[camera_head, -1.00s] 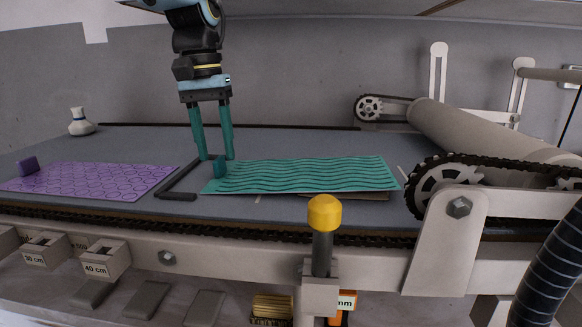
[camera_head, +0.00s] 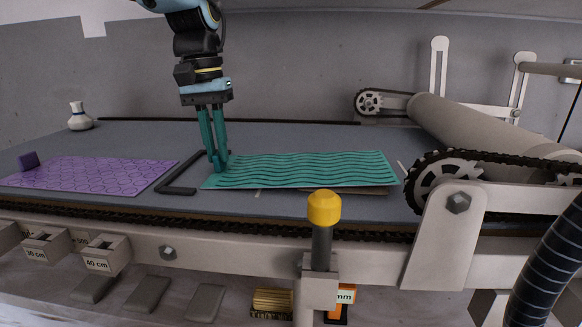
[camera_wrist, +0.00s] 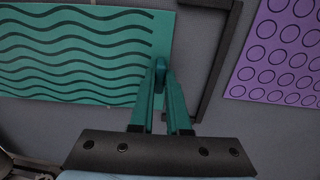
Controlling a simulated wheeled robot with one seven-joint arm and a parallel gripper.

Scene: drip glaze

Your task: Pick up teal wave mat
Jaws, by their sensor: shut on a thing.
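The teal wave mat (camera_head: 315,170) lies flat on the grey bed, with dark wavy lines across it; it also shows in the wrist view (camera_wrist: 80,50). A small teal tab stands at its left end in the head view; it shows in the wrist view (camera_wrist: 159,72) between the fingertips. My gripper (camera_head: 220,168) points down at that end, its teal fingers closed on the tab. The fingers also show in the wrist view (camera_wrist: 162,78). The fingers mostly hide the tab in the head view.
A purple mat (camera_head: 95,175) with a purple tab (camera_head: 28,161) lies to the left. A dark angled bracket (camera_head: 178,191) sits between the mats. A roller (camera_head: 465,125) and chain wheels stand at the right. A yellow-capped post (camera_head: 324,208) rises in front. A white vase (camera_head: 79,118) stands at back left.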

